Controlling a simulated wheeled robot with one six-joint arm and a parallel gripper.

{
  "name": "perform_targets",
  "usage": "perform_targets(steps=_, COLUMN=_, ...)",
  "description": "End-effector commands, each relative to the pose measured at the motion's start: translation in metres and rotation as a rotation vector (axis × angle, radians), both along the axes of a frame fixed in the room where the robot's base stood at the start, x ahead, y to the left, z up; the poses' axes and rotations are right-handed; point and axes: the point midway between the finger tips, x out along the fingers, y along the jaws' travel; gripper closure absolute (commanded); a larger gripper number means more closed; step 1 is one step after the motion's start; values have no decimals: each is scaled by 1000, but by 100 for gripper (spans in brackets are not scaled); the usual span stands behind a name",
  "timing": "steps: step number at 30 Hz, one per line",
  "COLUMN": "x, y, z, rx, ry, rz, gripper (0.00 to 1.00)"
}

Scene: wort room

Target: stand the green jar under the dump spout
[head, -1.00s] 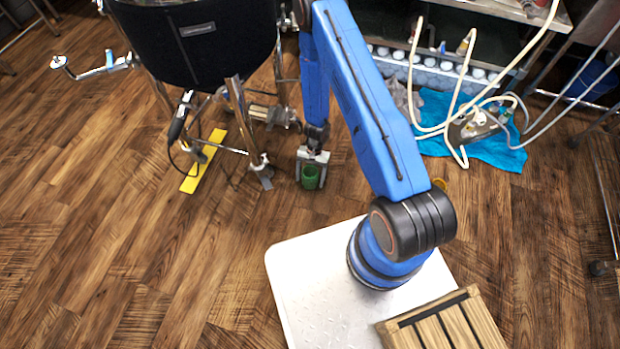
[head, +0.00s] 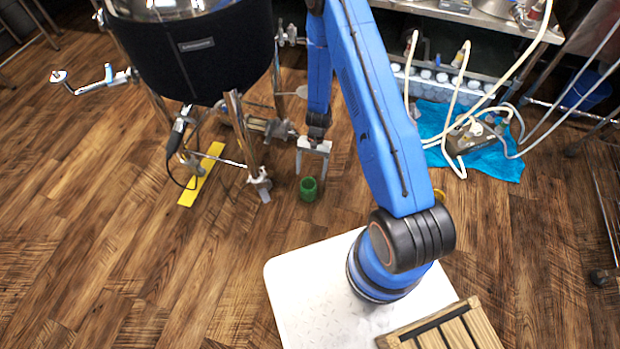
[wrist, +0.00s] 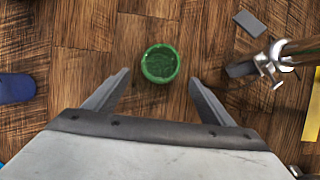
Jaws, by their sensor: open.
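The green jar (head: 308,189) stands upright on the wooden floor, near a leg of the black-wrapped kettle. My gripper (head: 312,174) is open and empty just above and behind the jar in the head view. In the wrist view the jar (wrist: 160,63) shows from above, its round top lying between and slightly beyond the two spread fingers, touching neither. A metal fitting (head: 270,126) sits low under the kettle, left of my gripper. I cannot tell for certain whether it is the dump spout.
The kettle (head: 205,60) stands on metal legs, with a foot (head: 260,183) close to the jar's left. A yellow strip (head: 201,175) lies beneath it. A blue cloth (head: 495,155) with hoses and a pump lies right. Floor in front of the jar is clear.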

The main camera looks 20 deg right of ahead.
Motion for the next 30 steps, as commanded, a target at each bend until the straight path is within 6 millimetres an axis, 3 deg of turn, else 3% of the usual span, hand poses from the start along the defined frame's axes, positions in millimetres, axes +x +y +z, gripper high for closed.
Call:
perform_targets(steps=7, x=6, y=-3, z=18, rx=1, ry=-8, rz=4, gripper=24)
perform_targets(steps=11, x=15, y=-2, z=45, rx=7, ry=-35, rz=23, gripper=24)
perform_targets(steps=21, x=36, y=-1, z=166, rx=26, ry=-154, rz=112, gripper=24)
perform_targets(steps=30, x=30, y=-2, z=271, rx=27, ry=-257, rz=195, gripper=24)
